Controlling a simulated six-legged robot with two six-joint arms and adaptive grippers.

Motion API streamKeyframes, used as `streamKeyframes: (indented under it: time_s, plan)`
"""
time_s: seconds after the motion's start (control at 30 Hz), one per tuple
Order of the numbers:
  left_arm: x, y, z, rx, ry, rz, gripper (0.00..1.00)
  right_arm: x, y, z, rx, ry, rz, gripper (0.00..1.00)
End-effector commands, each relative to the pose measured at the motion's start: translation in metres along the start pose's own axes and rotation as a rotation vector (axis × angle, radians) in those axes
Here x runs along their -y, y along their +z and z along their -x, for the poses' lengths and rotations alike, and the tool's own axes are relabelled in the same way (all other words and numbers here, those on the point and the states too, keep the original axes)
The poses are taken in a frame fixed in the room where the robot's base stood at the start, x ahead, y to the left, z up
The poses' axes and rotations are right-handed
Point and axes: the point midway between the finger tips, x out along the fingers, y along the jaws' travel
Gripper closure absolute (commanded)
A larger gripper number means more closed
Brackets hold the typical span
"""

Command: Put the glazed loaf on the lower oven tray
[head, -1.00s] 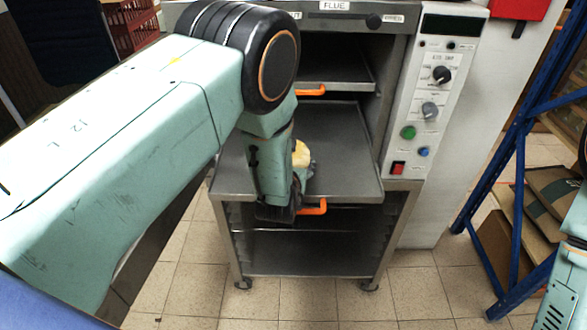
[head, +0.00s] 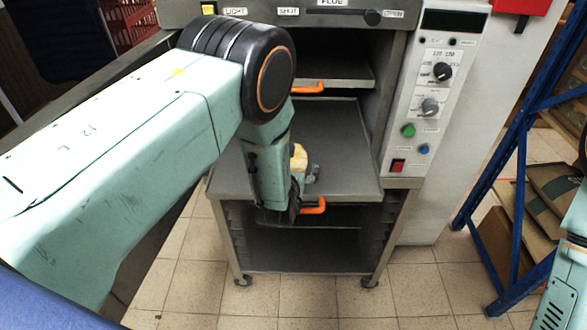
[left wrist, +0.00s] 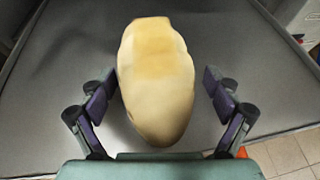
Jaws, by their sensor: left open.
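The glazed loaf (left wrist: 156,80) is pale golden and oval. In the left wrist view it is over the grey lower oven tray (left wrist: 255,70) and appears to rest on it. In the head view the loaf (head: 299,157) is partly hidden behind my left wrist, above the pulled-out lower tray (head: 345,160) with its orange handle. My left gripper (left wrist: 160,98) is open, with one finger on each side of the loaf and a visible gap at both sides. My right gripper is not in view; only part of my right arm shows at the right edge.
The upper oven tray (head: 335,72) with an orange handle (head: 308,88) is above and behind the lower one. A control panel (head: 432,90) stands to the right. A blue rack (head: 505,175) is farther right. The lower tray's right half is bare.

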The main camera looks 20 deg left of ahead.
Motion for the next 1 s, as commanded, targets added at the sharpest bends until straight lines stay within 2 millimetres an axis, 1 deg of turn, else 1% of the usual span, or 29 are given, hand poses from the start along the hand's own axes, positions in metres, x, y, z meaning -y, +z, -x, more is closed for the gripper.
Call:
streamKeyframes:
  time_s: [0.13,0.27,0.47,0.57,0.6,0.8,1.0]
  plan:
    - [0.000,0.001,0.008,-0.002,0.000,-0.001,0.10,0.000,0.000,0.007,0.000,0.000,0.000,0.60]
    - [0.000,0.003,0.025,-0.004,0.000,-0.001,0.10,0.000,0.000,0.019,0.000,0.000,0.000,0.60]
    - [0.001,0.003,0.057,-0.004,-0.002,-0.003,0.10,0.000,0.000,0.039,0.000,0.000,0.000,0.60]
    - [0.000,0.003,0.079,-0.003,-0.001,-0.003,0.10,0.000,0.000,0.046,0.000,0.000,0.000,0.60]
    - [0.001,0.002,0.084,-0.002,-0.002,-0.004,0.10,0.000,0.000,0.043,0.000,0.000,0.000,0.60]
    - [0.001,0.000,0.109,-0.001,-0.002,-0.002,0.10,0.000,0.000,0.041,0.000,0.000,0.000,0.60]
    - [0.000,0.000,0.120,0.000,0.000,0.000,0.10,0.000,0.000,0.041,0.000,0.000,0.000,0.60]
